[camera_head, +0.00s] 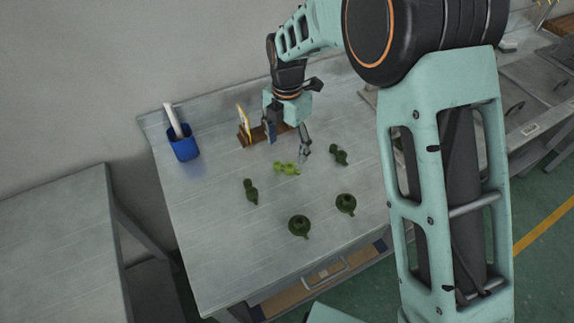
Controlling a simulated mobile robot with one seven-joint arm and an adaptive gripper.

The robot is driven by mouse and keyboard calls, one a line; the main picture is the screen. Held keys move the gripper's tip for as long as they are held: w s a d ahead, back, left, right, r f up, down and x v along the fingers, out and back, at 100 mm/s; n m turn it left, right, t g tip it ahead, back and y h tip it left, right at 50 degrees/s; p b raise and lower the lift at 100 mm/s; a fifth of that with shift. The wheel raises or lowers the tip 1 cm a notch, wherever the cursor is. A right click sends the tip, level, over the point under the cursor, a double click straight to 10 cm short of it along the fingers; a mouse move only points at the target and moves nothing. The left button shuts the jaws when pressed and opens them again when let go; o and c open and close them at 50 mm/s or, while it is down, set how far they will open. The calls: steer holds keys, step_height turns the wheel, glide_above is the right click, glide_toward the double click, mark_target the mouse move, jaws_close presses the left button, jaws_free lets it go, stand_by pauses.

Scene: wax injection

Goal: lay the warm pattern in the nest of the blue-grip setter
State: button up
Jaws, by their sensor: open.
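A bright green lobed wax pattern (286,168) lies on the grey workbench, near the middle. It is lighter than the other, dark green pieces; the picture does not show which is warm. My gripper (289,146) points down just behind the bright pattern, with its fingers apart and nothing visible between them. Its height above the bench is hard to judge. I cannot make out a blue-grip setter or its nest.
Dark green lobed pieces lie left (250,190) and right (339,155). Two rounder dark green pieces (299,226) (346,204) lie nearer the front. A blue cup (184,147) and a wooden stand with a card (246,137) stand behind. The bench's front left is clear.

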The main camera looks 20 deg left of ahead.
steer(key=shift+a+f+p, duration=0.15)
steer(key=shift+f+p, duration=0.15)
steer(key=shift+f, duration=1.4)
steer(key=shift+a+f+p, duration=0.1)
steer(key=shift+f+p, duration=0.2)
steer(key=shift+f, duration=1.35)
steer(key=shift+s, duration=0.1)
steer(key=c, duration=1.2)
steer(key=shift+r, duration=0.5)
step_height(320, 180, up, 2)
steer(key=shift+r, duration=0.2)
steer(key=s+d+r+b, duration=0.1)
steer(key=s+d+r, duration=0.2)
steer(key=s+d+r+b, duration=0.1)
steer(key=s+d+r, duration=0.2)
steer(key=d, duration=0.1)
steer(key=s+d+r+b, duration=0.1)
steer(key=s+d+r, duration=0.2)
steer(key=shift+s+d+r, duration=0.15)
steer(key=shift+d+r, duration=0.1)
steer(key=shift+r, duration=0.1)
